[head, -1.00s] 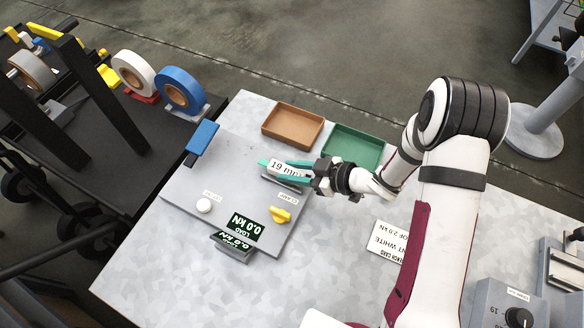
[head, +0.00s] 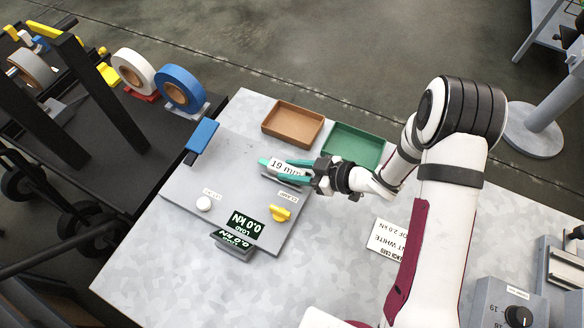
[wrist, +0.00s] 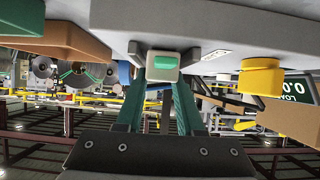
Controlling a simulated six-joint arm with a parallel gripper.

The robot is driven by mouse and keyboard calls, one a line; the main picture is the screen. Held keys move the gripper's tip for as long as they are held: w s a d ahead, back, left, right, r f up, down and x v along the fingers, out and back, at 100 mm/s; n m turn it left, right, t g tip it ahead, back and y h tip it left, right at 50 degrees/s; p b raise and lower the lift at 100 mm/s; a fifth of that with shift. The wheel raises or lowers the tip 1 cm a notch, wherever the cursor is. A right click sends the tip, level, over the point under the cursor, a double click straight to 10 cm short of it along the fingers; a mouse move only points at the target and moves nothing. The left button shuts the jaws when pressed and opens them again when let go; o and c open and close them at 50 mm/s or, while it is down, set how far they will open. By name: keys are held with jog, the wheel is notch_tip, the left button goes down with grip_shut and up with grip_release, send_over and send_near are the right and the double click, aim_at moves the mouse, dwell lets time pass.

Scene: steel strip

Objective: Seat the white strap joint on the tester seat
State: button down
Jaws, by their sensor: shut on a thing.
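The white strap joint (head: 286,168), marked "19 mm" in the head view, lies between the teal fingers of my gripper (head: 284,170). My gripper is shut on it. In the wrist view, a pale block with a green face (wrist: 163,63) shows at the fingertips of my gripper (wrist: 165,75), close to the grey tester surface. The tester plate (head: 185,185) lies on the bench, and my fingers are over its right back part. The seat is largely hidden by the fingers, so I cannot tell whether the joint touches it.
A yellow clamp knob (head: 280,213), a white button (head: 204,203) and a load display reading 0.0 kN (head: 246,225) are on the tester. A blue block (head: 202,136) stands at its back left. Brown (head: 293,125) and green (head: 352,146) trays lie behind.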

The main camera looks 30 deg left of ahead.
jog(key=shift+c, duration=2.2)
grip_release()
jog(key=shift+f, duration=0.1)
